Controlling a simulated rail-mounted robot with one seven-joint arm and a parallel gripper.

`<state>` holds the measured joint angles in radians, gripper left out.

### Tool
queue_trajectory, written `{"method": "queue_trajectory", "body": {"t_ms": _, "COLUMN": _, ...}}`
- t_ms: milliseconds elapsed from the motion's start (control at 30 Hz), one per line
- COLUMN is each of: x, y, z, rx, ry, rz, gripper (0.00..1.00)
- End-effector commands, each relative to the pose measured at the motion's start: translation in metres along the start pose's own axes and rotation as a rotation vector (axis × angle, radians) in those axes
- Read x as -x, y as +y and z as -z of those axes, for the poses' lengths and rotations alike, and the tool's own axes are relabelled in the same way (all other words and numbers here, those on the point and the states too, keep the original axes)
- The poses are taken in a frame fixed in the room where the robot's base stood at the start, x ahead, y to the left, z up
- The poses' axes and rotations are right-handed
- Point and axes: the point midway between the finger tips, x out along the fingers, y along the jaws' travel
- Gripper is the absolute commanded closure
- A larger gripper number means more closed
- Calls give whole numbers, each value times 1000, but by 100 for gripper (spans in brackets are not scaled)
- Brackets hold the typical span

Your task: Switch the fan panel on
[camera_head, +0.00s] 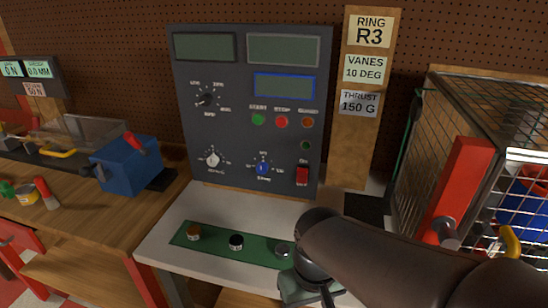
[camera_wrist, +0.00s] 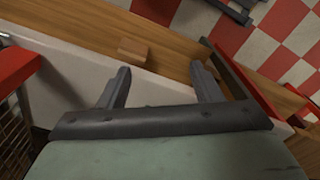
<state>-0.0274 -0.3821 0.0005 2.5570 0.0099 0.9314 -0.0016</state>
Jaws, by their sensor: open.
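The fan panel (camera_head: 230,130) is a dark grey upright box behind the white bench. Its displays look blank. A red rocker switch (camera_head: 302,176), labelled On, sits at its lower right. Above it are a green start button (camera_head: 258,119), a red stop button (camera_head: 281,122) and an orange button (camera_head: 307,122). Black, white and blue knobs are also on its face. My gripper (camera_wrist: 160,66) is open and empty in the wrist view, pointing down past the bench edge. In the head view my arm reaches in from the lower right, in front of and below the panel, apart from the switch.
A green mat (camera_head: 216,240) with several small round parts lies on the white bench (camera_head: 165,236). A wire cage with a red post (camera_head: 462,180) stands at the right. A blue vice (camera_head: 128,166) is on the left wooden bench. A small wooden block (camera_wrist: 133,48) shows in the wrist view.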

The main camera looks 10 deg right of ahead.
Motion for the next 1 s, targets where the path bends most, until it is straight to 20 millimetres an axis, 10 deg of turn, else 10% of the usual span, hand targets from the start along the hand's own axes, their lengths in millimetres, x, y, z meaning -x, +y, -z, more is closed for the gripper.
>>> {"method": "queue_trajectory", "body": {"t_ms": 67, "x": 0, "y": 0, "z": 0, "rx": 0, "ry": 0, "rz": 0, "gripper": 44}}
{"method": "queue_trajectory", "body": {"t_ms": 267, "x": 0, "y": 0, "z": 0, "rx": 0, "ry": 0, "rz": 0, "gripper": 100}}
{"method": "queue_trajectory", "body": {"t_ms": 1000, "x": 0, "y": 0, "z": 0, "rx": 0, "ry": 0, "rz": 0, "gripper": 100}}
